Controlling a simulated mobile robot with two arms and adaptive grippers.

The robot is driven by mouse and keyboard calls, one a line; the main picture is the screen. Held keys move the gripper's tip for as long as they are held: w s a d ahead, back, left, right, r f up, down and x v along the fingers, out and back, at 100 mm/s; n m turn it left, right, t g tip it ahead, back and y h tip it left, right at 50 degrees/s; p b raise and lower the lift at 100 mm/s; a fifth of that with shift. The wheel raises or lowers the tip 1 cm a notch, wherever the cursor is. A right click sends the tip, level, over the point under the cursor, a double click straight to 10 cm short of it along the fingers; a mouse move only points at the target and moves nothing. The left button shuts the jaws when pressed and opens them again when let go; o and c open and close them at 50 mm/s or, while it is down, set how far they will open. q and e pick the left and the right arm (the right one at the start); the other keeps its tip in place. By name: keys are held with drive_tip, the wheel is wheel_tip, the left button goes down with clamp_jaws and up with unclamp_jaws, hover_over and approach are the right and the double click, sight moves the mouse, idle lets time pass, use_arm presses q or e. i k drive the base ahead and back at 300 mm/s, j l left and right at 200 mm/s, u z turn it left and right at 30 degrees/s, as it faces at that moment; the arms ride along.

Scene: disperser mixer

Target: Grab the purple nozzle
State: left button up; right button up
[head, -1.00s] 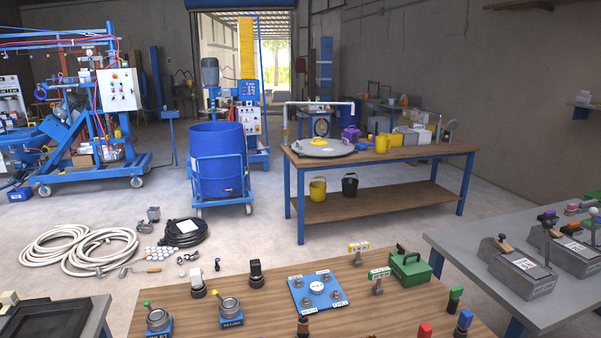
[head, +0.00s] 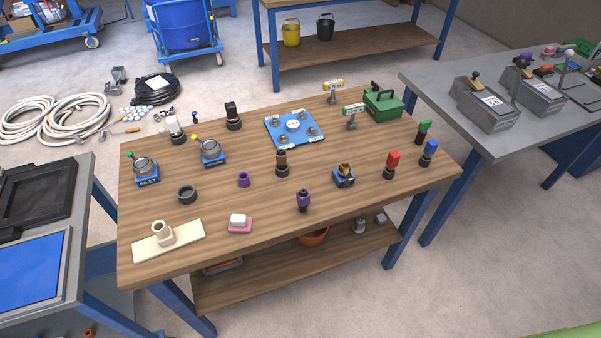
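A small upright part with a purple body and dark ends (head: 303,200) stands near the front edge of the wooden workbench (head: 205,190), right of its middle. It looks like the purple nozzle. A short purple ring or cup (head: 243,179) stands further back and to its left. Both stand free with bare wood around them. Neither of my grippers shows in the head view.
Red (head: 391,163), blue (head: 429,151) and green (head: 423,131) topped parts stand at the right end. A brown-topped part (head: 282,163) and a small blue-based device (head: 344,175) are near the purple part.

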sight(303, 197)
drive_tip(key=i+j, duration=0.1)
drive_tip(key=j, duration=0.45)
drive_tip(key=i+j+z, duration=0.15)
drive_tip(key=j, duration=0.95)
drive_tip(key=i+z, duration=0.05)
